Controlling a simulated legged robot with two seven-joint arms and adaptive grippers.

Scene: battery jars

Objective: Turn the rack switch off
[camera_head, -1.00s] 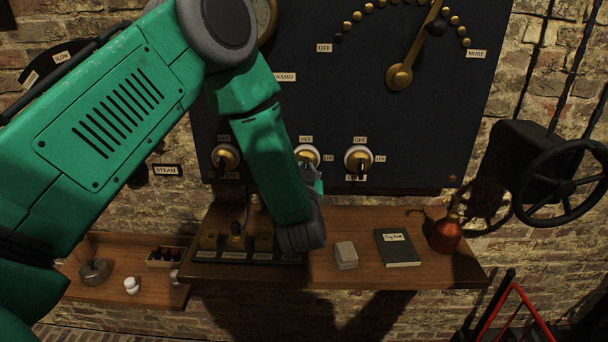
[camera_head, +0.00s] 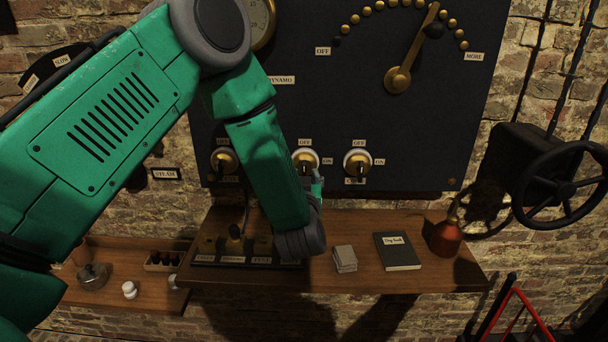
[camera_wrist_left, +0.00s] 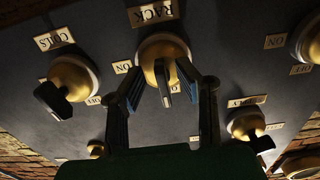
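The rack switch is the middle of three brass knobs on the dark panel in the head view (camera_head: 304,157). The left wrist view shows its brass knob (camera_wrist_left: 163,48) under an upside-down RACK label, with ON to the left in the picture. Its dark handle (camera_wrist_left: 162,85) stands between the fingers of my left gripper (camera_wrist_left: 163,75). The fingers are apart, one on each side of the handle, with gaps that look open. In the head view my left gripper (camera_head: 314,184) is mostly hidden behind my wrist, just below the knob. My right gripper is not in view.
The COILS knob (camera_wrist_left: 70,82) and another knob (camera_wrist_left: 243,124) flank the rack switch. Below the panel, a wooden shelf (camera_head: 420,282) holds a grey block (camera_head: 344,258), a dark book (camera_head: 397,251) and a red flask (camera_head: 446,237). A handwheel (camera_head: 567,183) is at the right.

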